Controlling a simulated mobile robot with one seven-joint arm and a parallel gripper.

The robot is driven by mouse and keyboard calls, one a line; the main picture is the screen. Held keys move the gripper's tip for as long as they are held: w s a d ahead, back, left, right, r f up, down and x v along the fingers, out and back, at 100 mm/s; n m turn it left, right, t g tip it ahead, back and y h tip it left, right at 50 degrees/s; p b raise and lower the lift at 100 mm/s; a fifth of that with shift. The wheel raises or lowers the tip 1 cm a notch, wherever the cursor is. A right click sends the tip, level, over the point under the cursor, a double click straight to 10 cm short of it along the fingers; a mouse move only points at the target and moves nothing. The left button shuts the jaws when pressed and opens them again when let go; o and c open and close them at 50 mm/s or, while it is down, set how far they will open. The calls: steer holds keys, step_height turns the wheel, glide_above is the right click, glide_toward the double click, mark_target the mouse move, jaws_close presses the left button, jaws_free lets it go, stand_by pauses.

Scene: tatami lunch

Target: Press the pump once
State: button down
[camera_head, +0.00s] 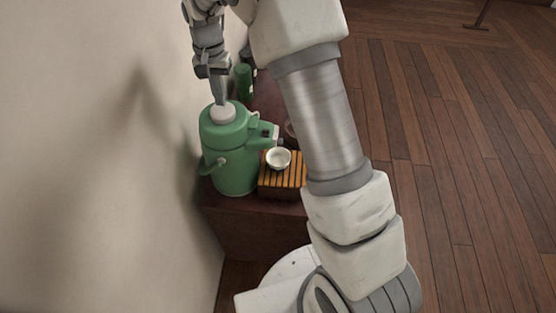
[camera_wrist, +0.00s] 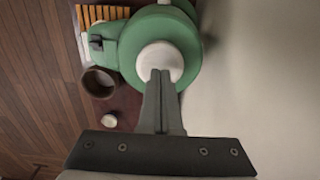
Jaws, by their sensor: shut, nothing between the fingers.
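A green pump pot (camera_head: 232,165) stands on a dark red-brown table, close to the wall. Its round white pump button (camera_head: 222,113) is on top of the lid. The button also shows in the wrist view (camera_wrist: 160,60). My gripper (camera_head: 221,101) is shut and empty, pointing down at the button. In the wrist view the shut fingertips (camera_wrist: 160,74) overlap the near part of the button. They look to be at or just above it; I cannot tell whether they touch. The spout points right, toward a small white cup (camera_head: 278,158).
The cup is on an orange slatted tray (camera_head: 291,183) beside the pot. A green bottle (camera_head: 244,80) stands behind. A brown bowl (camera_wrist: 99,83) and a small pale item (camera_wrist: 109,120) are nearby. The wall (camera_head: 120,200) is close on the left.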

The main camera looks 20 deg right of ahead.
mark_target(222, 110)
steer(key=shift+f, duration=0.1)
steer(key=shift+f+b, duration=1.2)
steer(key=shift+f, duration=0.65)
steer(key=shift+s+r, duration=0.1)
steer(key=shift+r, duration=0.15)
steer(key=shift+r+p, duration=1.25)
steer(key=shift+r, duration=0.35)
step_height(222, 110, up, 6)
steer(key=p, duration=0.4)
